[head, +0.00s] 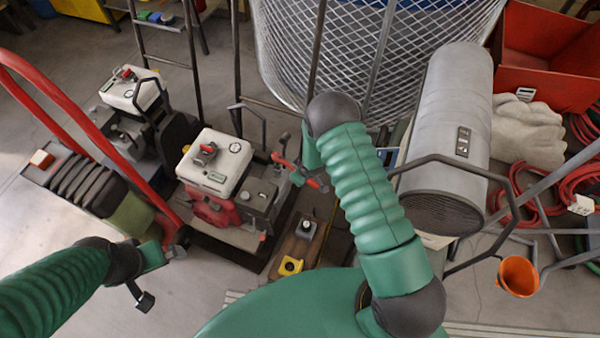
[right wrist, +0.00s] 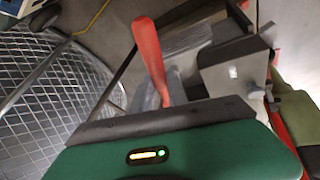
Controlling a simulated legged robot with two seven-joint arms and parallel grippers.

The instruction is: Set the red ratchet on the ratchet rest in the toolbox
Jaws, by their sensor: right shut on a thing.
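My right gripper (head: 301,174) is shut on the red ratchet (head: 316,184), above the gap between the engine machine and the wire mesh basket. In the right wrist view the ratchet's red handle (right wrist: 150,58) sticks out past the dark edge of my gripper; its other end is hidden. My left gripper (head: 163,276) is empty at the lower left, with its two dark fingers apart. I cannot make out the ratchet rest. A red open box (head: 548,58) stands at the top right; I cannot tell whether it is the toolbox.
Two engine machines with white tanks (head: 215,160) stand at the left, near a red tube frame (head: 75,115). A yellow button box (head: 291,265) lies below my right gripper.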

